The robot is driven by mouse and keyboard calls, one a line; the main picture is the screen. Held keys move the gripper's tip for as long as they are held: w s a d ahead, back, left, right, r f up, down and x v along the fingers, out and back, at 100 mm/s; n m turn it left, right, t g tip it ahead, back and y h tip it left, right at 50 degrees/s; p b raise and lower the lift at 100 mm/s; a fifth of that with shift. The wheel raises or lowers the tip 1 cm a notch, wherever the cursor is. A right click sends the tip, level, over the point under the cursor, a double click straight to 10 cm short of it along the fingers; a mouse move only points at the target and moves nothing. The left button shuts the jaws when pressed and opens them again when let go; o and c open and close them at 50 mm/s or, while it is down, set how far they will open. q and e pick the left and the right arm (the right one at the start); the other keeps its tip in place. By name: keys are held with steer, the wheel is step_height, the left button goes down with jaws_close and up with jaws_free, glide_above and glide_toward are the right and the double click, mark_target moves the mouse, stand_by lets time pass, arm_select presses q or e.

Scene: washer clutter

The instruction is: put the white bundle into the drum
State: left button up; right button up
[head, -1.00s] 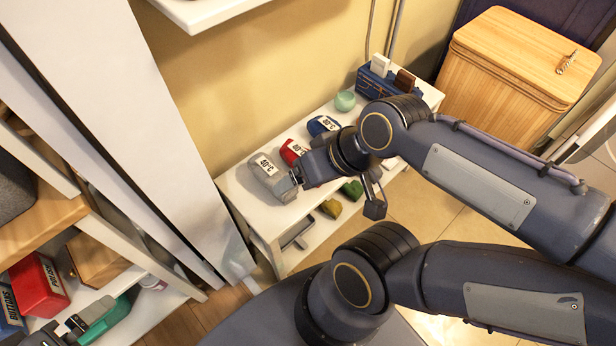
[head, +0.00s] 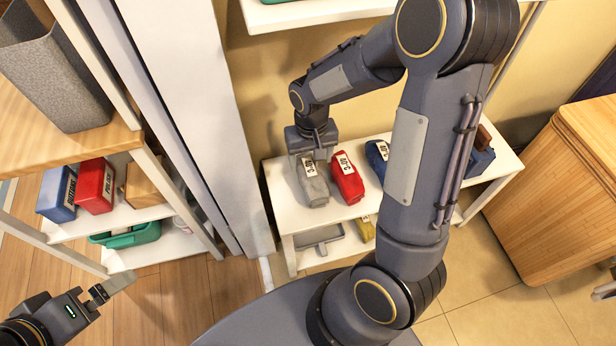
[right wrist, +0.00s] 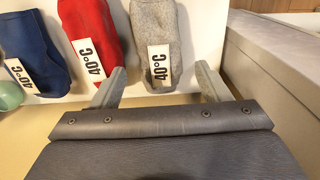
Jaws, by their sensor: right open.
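The palest bundle (head: 313,187), light grey with a 40°C label, lies on the white low table at the left end of a row of bundles. My right gripper (head: 314,158) is over its wall-side end, pointing down. In the right wrist view, the open fingers of the right gripper (right wrist: 158,84) stand on either side of the near end of the grey bundle (right wrist: 154,25). I cannot tell if they touch it. My left gripper (head: 98,293) is low at the left, away from the table; its jaw opening is unclear. No drum is visible.
A red bundle (head: 347,178) lies close beside the grey one, then a blue bundle (head: 376,158). A tall white panel (head: 196,110) stands just left of the table. A shelf (head: 300,14) overhangs behind. A wooden hamper (head: 570,190) stands at right.

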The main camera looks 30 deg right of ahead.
mark_target(311, 171)
step_height(311, 171, down, 8)
steer(key=b, duration=0.3)
steer(key=shift+w, duration=0.1)
steer(key=shift+c, duration=0.2)
steer(key=c, duration=0.8)
